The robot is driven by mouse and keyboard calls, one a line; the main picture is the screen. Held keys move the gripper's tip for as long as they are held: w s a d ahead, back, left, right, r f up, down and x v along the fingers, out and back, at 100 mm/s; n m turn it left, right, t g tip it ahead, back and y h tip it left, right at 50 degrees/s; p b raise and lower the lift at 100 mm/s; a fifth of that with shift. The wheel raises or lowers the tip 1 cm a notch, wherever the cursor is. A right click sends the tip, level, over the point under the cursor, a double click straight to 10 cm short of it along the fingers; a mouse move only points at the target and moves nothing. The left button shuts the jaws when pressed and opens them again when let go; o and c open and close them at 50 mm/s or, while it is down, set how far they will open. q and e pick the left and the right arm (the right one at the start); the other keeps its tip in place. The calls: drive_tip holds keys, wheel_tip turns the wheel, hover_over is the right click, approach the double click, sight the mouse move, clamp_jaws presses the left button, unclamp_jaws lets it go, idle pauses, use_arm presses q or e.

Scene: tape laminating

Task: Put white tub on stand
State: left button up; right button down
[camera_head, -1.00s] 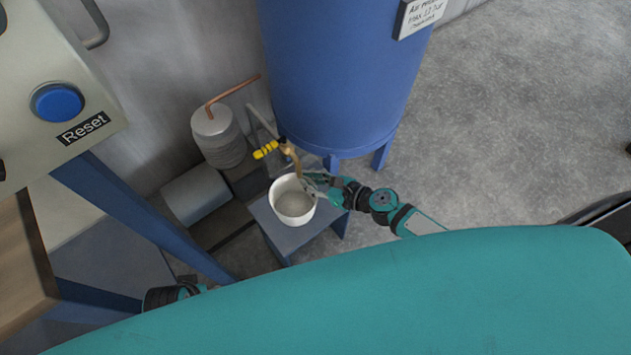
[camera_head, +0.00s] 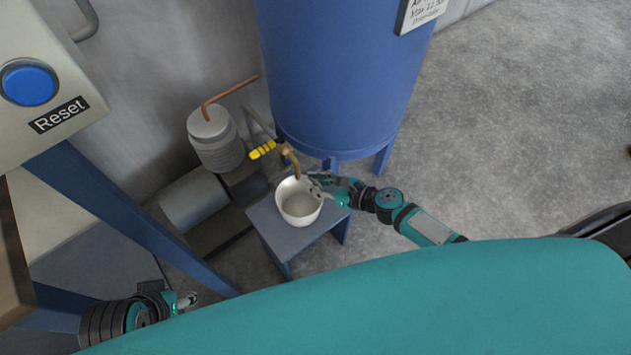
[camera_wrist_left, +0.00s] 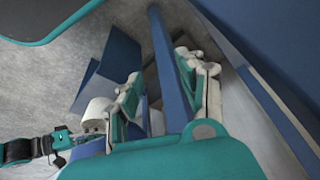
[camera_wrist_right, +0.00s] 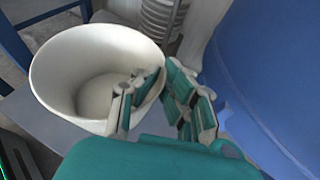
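The white tub (camera_head: 301,207) is round and open-topped, and appears over the low blue-grey stand (camera_head: 284,237) under the brass tap. I cannot tell whether its base touches the stand. My right gripper (camera_head: 319,186) is at the tub's right rim; in the right wrist view the fingers (camera_wrist_right: 162,88) close around the wall of the tub (camera_wrist_right: 70,70), one inside and one outside. My left gripper (camera_head: 190,300) is low at the left, away from the tub; its fingers (camera_wrist_left: 160,78) are apart and empty in the left wrist view.
A brass tap (camera_head: 291,158) with a yellow handle hangs just above the tub's far rim. A large blue tank (camera_head: 335,80) stands behind. A blue post (camera_head: 120,210) runs between my left gripper and the stand. The floor to the right (camera_head: 510,120) is clear.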

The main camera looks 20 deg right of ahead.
drive_tip(key=shift+f, duration=0.1)
drive_tip(key=c, duration=2)
unclamp_jaws()
drive_tip(key=o, duration=0.5)
